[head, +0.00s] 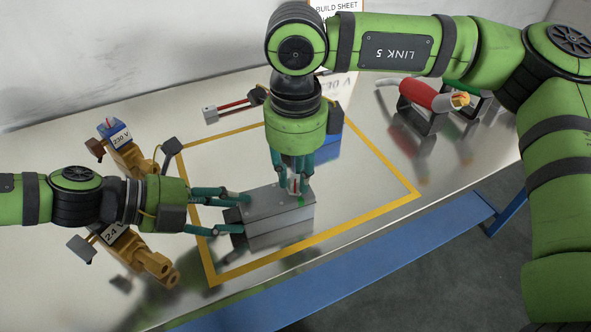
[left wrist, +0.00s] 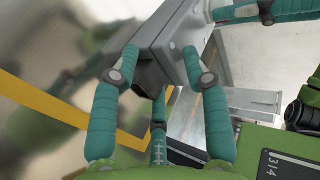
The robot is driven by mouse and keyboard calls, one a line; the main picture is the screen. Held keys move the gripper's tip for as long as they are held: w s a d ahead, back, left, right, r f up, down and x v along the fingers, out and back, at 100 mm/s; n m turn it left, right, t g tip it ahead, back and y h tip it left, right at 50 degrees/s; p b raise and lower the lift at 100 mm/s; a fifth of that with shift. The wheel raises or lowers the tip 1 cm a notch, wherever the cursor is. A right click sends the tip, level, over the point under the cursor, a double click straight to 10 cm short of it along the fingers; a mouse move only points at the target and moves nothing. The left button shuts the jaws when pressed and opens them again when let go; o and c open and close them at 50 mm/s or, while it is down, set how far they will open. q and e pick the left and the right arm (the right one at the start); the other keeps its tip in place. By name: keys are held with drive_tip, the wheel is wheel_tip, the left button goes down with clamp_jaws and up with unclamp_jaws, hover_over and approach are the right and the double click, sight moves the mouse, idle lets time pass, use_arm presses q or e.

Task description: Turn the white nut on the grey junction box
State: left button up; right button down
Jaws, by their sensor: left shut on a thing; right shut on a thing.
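The grey junction box (head: 272,225) lies inside the yellow outline on the bench. My left gripper (head: 240,213) is shut on its left end. In the left wrist view the box (left wrist: 172,38) sits between the teal fingers of my left gripper (left wrist: 160,72). My right gripper (head: 295,186) points down onto the box top and is shut on the white nut (head: 293,184), of which only a small pale part shows between the fingers. A small green mark lies beside the fingers on the box top. Some right gripper fingers also show at the upper right of the left wrist view.
A blue block (head: 329,143) stands behind my right gripper. Brass-coloured fixtures marked 230 V (head: 122,148) and 24 V (head: 135,253) stand at the left. A red cylinder (head: 428,94) rests in a dark stand at the right. The blue front rail (head: 345,283) marks the bench edge.

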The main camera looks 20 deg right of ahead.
sight(297, 180)
use_arm(q)
drive_tip(key=shift+a+f, duration=0.15)
drive_tip(key=shift+f, duration=0.25)
use_arm(e)
drive_tip(key=shift+d+n, duration=0.1)
drive_tip(key=shift+n, duration=2.2)
drive_tip(key=c, duration=1)
unclamp_jaws()
drive_tip(key=shift+d, duration=0.1)
drive_tip(key=shift+r, duration=0.1)
wheel_tip(297, 180, up, 12)
drive_tip(key=shift+s+f, duration=0.1)
drive_tip(key=shift+s, duration=0.05)
